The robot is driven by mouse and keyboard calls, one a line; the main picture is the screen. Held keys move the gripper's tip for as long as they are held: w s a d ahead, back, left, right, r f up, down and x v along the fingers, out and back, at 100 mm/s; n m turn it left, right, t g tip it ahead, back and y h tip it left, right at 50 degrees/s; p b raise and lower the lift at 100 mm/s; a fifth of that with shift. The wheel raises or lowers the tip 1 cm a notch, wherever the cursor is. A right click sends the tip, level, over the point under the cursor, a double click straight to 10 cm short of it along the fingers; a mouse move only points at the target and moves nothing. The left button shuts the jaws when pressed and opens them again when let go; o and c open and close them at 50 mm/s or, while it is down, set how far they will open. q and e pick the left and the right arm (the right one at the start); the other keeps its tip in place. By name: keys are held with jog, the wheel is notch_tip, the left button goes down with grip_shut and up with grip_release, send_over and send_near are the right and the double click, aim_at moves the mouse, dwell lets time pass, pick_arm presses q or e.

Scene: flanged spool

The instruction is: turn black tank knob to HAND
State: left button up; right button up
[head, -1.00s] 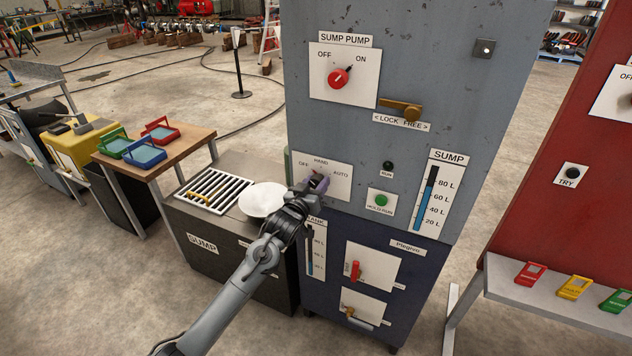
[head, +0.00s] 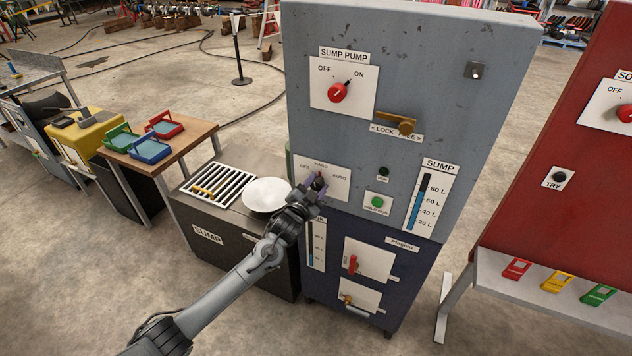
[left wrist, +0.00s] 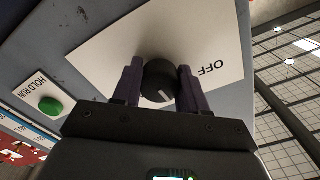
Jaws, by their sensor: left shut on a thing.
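The black tank knob (left wrist: 158,82) sits on a white plate (left wrist: 210,40) and is flanked by both fingers of my left gripper (left wrist: 160,88) in the left wrist view. My left gripper is shut on the knob. In the head view the left gripper (head: 313,186) is at the plate (head: 336,188) marked OFF, HAND and AUTO, and largely hides the knob. The knob's pale pointer line shows in the wrist view, but I cannot tell exactly which mark it points at. My right gripper is not in view.
Above are the red sump pump knob (head: 337,92) and a brass lock lever (head: 396,122). The green HOLD RUN button (head: 378,202) is right of the plate. A white bowl (head: 264,195) stands on the dark sump box (head: 240,250). A red cabinet (head: 575,150) stands at right.

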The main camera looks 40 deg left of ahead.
pick_arm(q)
jog(key=shift+s+a+f+m, duration=0.1)
jog(key=shift+f+m, duration=0.15)
jog(key=shift+m, duration=0.25)
jog(key=shift+f+p, duration=0.1)
jog(key=shift+p, duration=0.2)
jog(key=o, duration=0.9)
jog(key=shift+c, duration=0.2)
jog(key=shift+o, duration=0.9)
jog(key=shift+r, duration=0.2)
jog(key=p+v, duration=0.1)
jog(key=v, duration=0.9)
jog(key=shift+s+p, duration=0.35)
